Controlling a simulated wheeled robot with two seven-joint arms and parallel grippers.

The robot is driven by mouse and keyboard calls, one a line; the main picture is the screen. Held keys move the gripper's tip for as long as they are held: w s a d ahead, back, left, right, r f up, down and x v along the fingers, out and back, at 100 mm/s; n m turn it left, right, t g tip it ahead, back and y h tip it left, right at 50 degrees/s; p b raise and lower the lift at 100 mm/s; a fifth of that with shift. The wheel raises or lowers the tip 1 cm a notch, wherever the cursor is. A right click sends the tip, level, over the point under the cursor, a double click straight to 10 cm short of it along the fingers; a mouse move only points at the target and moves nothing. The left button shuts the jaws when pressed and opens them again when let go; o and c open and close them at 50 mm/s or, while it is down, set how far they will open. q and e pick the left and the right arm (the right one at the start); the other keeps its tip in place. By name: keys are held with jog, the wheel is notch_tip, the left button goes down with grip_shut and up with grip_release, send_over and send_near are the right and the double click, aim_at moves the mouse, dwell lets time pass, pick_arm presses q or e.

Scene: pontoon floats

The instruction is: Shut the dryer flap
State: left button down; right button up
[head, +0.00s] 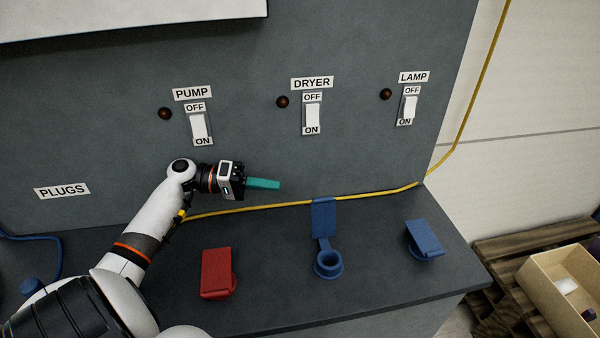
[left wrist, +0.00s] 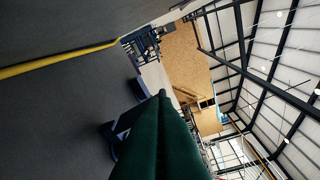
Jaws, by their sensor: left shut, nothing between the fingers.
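The dryer flap (head: 323,217) is blue and stands open, raised behind its round blue socket (head: 328,264) on the dark bench top, below the DRYER label (head: 312,83). The socket's round opening is uncovered. My left gripper (head: 276,185) is shut and empty, its teal fingers pointing right. In the head view it shows to the left of the raised flap and a little higher, apart from it. In the left wrist view the shut fingers (left wrist: 162,130) fill the bottom middle and partly hide dark blue parts beside them. My right gripper is not in view.
A red socket cover (head: 217,272) lies left and a blue cover (head: 424,239) right; both look closed. A yellow cable (head: 365,195) runs along the back of the bench. The wall carries PUMP (head: 198,125), DRYER (head: 312,115) and LAMP (head: 407,108) switches.

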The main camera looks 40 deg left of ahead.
aim_at(323, 217)
pick_arm(q)
jog(key=r+p+x, duration=0.1)
jog(key=p+x, duration=0.3)
jog(key=x, duration=0.5)
jog(key=shift+d+f, duration=0.45)
jog(key=shift+d, duration=0.1)
